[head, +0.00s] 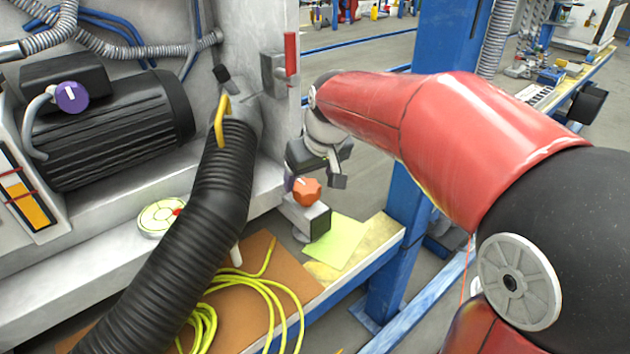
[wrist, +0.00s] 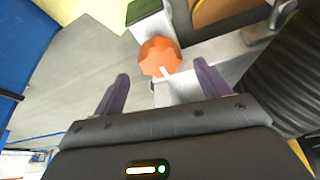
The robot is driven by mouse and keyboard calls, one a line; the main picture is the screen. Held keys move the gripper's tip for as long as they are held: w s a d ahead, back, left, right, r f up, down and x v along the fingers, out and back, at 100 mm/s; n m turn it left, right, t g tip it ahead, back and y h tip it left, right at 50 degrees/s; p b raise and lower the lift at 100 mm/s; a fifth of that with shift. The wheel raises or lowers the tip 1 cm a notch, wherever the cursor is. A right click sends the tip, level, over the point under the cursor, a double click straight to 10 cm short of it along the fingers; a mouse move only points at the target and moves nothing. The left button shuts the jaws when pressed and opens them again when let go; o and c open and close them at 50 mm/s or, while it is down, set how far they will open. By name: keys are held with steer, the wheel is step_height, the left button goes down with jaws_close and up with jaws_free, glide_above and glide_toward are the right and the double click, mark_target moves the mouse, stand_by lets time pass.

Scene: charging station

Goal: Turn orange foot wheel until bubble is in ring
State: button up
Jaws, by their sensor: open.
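The orange foot wheel (head: 307,191) is a faceted knob with a white mark, on a grey block at the machine's lower corner. It also shows in the wrist view (wrist: 159,54), just beyond the fingertips and between their lines. My gripper (wrist: 162,69) is open, with two purple-grey fingers and nothing between them. In the head view my gripper (head: 336,172) hangs just above and right of the wheel, apart from it. A round pale green disc (head: 152,214) with a red mark sits on the machine's ledge, partly behind the black hose. I cannot make out a bubble or ring.
A thick black corrugated hose (head: 190,240) runs down the machine's front, left of the wheel. A yellow cable (head: 285,300) lies coiled on a brown board. A yellow-green sheet (head: 338,243) lies beside the wheel's block. A blue post (head: 395,240) stands to the right.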

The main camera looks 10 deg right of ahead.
mark_target(307, 187)
steer(key=shift+x, duration=1.9)
steer(key=c, duration=0.9)
